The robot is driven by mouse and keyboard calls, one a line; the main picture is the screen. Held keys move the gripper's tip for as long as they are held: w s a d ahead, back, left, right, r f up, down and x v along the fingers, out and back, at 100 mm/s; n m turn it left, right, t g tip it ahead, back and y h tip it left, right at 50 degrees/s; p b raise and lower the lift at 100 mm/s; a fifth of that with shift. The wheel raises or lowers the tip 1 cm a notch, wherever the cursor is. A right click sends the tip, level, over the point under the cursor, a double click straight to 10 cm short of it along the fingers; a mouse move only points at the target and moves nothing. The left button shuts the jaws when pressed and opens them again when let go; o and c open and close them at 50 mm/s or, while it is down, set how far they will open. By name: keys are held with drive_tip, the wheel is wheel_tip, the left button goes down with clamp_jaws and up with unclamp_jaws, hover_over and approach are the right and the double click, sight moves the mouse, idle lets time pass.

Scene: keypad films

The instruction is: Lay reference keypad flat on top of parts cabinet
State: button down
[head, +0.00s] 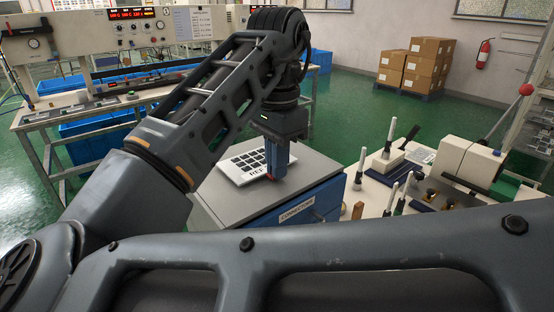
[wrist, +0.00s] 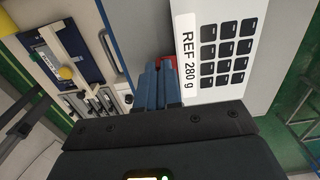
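The reference keypad (head: 247,165) is a white slab with dark keys and a "REF" label. It looks flat at the top of the grey parts cabinet (head: 228,207), which has a blue front marked "CONNECTORS"; I cannot tell whether a small gap is left beneath. In the wrist view the keypad (wrist: 222,60) reads "REF 280 g". My gripper (head: 275,172) points down at the keypad's right edge. Its blue fingers (wrist: 161,82) are close together on a small red piece (wrist: 166,62) at that edge. The fingers partly hide this grip.
A bench right of the cabinet holds several white-topped upright tools (head: 389,138) and a beige machine (head: 466,160). In the wrist view a yellow knob (wrist: 66,73) lies near the cabinet. Cardboard boxes (head: 427,65) stand far behind. Bare cabinet top surrounds the keypad.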

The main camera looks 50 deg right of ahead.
drive_tip(key=shift+f, duration=0.4)
idle(0.4)
drive_tip(key=c, duration=1.2)
unclamp_jaws()
drive_tip(key=shift+r, duration=0.1)
wheel_tip(320, 180, up, 8)
drive_tip(key=shift+f, duration=0.15)
drive_tip(key=shift+s, duration=0.1)
